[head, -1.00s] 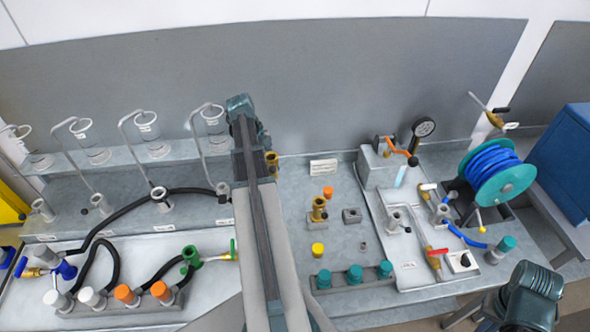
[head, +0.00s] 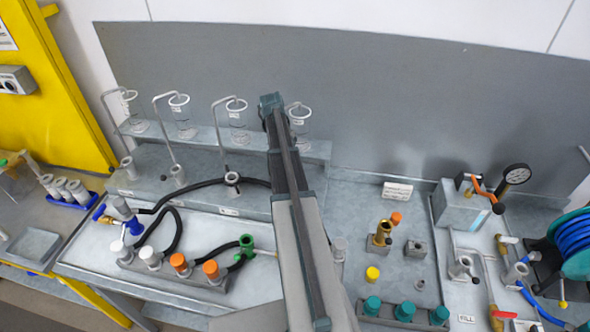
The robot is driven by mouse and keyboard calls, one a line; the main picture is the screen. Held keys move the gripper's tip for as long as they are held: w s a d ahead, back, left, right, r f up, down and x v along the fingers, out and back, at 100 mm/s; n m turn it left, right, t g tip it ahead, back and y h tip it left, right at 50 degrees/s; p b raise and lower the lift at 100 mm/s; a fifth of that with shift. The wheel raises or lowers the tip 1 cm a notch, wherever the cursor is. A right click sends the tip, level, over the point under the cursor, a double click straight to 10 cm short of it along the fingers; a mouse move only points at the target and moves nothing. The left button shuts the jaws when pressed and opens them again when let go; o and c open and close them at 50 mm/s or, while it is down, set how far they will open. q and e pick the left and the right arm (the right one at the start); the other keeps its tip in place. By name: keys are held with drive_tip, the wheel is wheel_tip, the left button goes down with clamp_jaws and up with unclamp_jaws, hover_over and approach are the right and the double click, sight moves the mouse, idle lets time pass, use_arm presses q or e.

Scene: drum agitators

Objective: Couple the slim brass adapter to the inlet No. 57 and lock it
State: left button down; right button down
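A stout brass fitting (head: 381,235) stands upright on the bench right of centre; I cannot tell whether it is the slim adapter. No number reads clearly enough to pick out inlet No. 57. A hose fitting with a blue body (head: 135,227), grey top and brass end lies at the left of the bench. A green fitting (head: 246,244) sits at the end of the black hose. My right arm and gripper are out of view.
Several glass cups (head: 237,115) on bent pipes line the back left. Plugs with orange caps (head: 179,261) and teal caps (head: 404,311) stand along the front. A yellow cap (head: 372,274) and grey block (head: 416,249) lie right of my arm.

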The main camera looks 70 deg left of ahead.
use_arm(q)
drive_tip(key=shift+f+b, duration=0.45)
drive_tip(key=shift+f, duration=0.1)
idle(0.9)
drive_tip(key=shift+f+b, duration=1.05)
drive_tip(key=shift+b, duration=0.05)
drive_tip(key=shift+f+b, duration=0.4)
idle(0.3)
drive_tip(key=shift+c, duration=0.6)
unclamp_jaws()
drive_tip(key=shift+r, duration=0.1)
wheel_tip(320, 180, up, 17)
drive_tip(key=p, duration=1.7)
